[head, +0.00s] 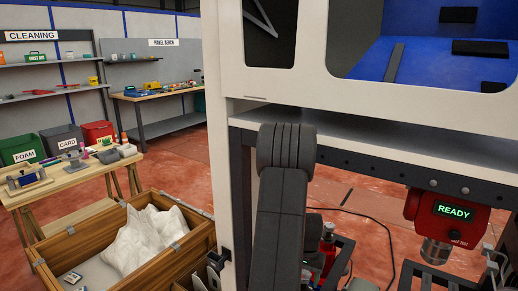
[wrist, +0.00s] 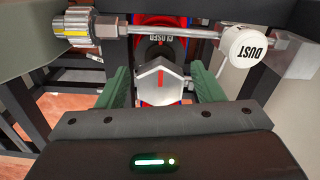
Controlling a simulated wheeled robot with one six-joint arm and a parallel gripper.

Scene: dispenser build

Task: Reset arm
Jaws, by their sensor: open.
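My gripper (wrist: 161,72) shows in the wrist view with its two green fingers apart. A grey six-sided knob (wrist: 150,82) with a red pointer mark sits between the fingers. A gap shows on each side, and I cannot tell whether either finger touches it. Behind the knob is a round red and blue fitting (wrist: 182,60) with a dark face reading CLOSED. In the head view my dark arm reaches down in front of the cream frame, and my gripper is hidden there.
Above the fingers runs a metal rod (wrist: 165,31) with a white DUST cap (wrist: 248,46). A red unit reading READY (head: 453,211) hangs at the right under the cream frame (head: 217,120). A wooden crate (head: 110,220) and workbench (head: 95,175) stand at left.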

